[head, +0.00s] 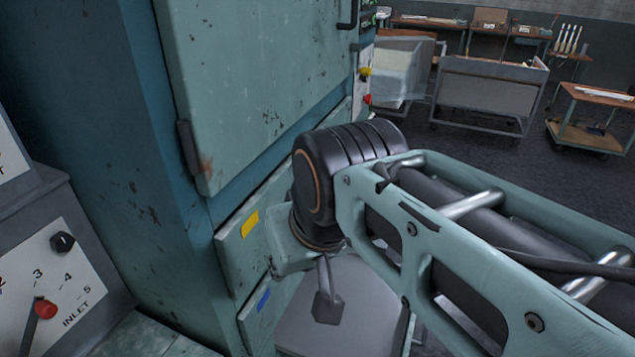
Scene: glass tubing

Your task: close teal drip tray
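A teal cabinet front has a panel with a yellow label (250,224) and, below it, a panel with a blue label (263,301). A tray-like grey surface with a pale edge (372,308) juts out from the low part of the cabinet, under my arm. It looks like the drip tray, pulled out, but its front end is hidden behind my arm. My gripper (326,301) shows only as a small grey part pointing down over this surface. Its fingers cannot be made out, nor whether it touches the tray.
The cabinet's large upper door (265,90) looks shut. A grey control panel with a red knob (46,308) stands at left. A metal cart (488,90), a wooden-topped trolley (590,120) and benches stand at the back right. Dark floor lies open between them and my arm.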

